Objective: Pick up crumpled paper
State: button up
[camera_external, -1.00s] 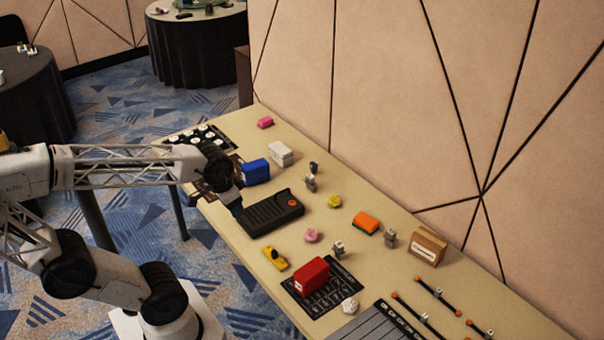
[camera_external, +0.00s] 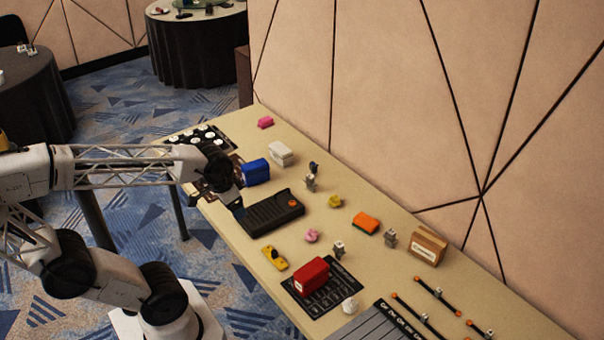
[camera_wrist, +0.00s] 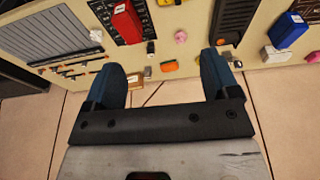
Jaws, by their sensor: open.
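A white crumpled ball that looks like paper (camera_external: 350,305) lies on the table beside the red box's dark mat. It also shows in the wrist view (camera_wrist: 96,35), at the upper left. A pink crumpled piece (camera_external: 312,235) and a yellow one (camera_external: 335,201) lie farther back; the pink one shows in the wrist view (camera_wrist: 181,37). I cannot tell which are paper. My gripper (camera_external: 237,208) is by the near table edge, beside the black device. Its two blue fingers (camera_wrist: 163,78) are wide apart with nothing held between them.
A black device with an orange button (camera_external: 272,213) lies just right of my gripper. A blue box (camera_external: 256,171), a red box (camera_external: 311,275), an orange block (camera_external: 366,223) and a cardboard box (camera_external: 428,248) stand around the table (camera_external: 240,237). A wall runs along the back edge.

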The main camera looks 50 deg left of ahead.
jog(key=shift+o, duration=0.5)
jog(key=shift+w, duration=0.1)
jog(key=m+g, duration=0.3)
jog(key=m, duration=0.8)
send_over(352, 302)
jog(key=f, duration=2.8)
jog(key=shift+a+f, duration=0.1)
jog(key=shift+a, duration=0.15)
jog(key=shift+d+f, duration=0.2)
jog(key=shift+f, duration=0.05)
